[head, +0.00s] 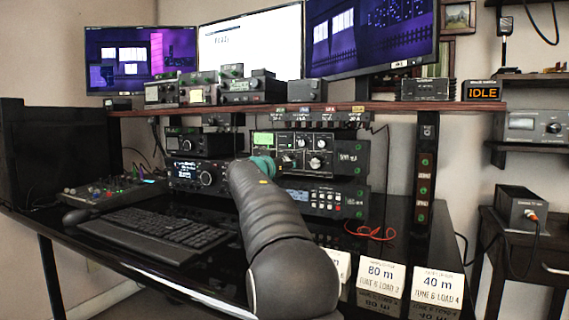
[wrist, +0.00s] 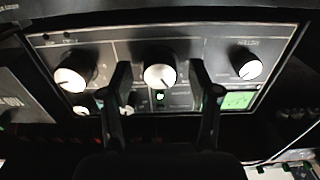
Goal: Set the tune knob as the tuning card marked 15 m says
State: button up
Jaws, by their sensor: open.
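The tuner (head: 335,155) is a dark unit under the shelf, with a green lit meter (head: 263,138) and several pale-faced knobs. In the wrist view three large knobs show: a left one (wrist: 75,76), a middle one (wrist: 160,76) and a right one (wrist: 249,66). I cannot read which label says tune. My gripper (wrist: 163,88) is open, its fingers at either side of the middle knob with gaps visible; depth is unclear. In the head view my arm hides the gripper. Cards marked 80 m (head: 382,275) and 40 m (head: 438,285) stand on the desk. No 15 m card is readable.
Another card (head: 340,264) is partly hidden by my arm. A keyboard (head: 155,235) and a red cable (head: 370,232) lie on the glossy black desk. A radio (head: 325,198) sits below the tuner. The shelf (head: 400,107) runs above. A sign (head: 482,91) reads IDLE.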

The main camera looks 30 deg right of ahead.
jog(key=shift+c, duration=0.3)
jog(key=c, duration=1.1)
jog(key=shift+f+b, duration=0.1)
jog(key=shift+b, duration=0.25)
jog(key=shift+b, duration=0.3)
jog(key=shift+n, duration=0.3)
jog(key=o, duration=1.2)
jog(key=shift+c, duration=0.2)
jog(key=shift+a, duration=0.1)
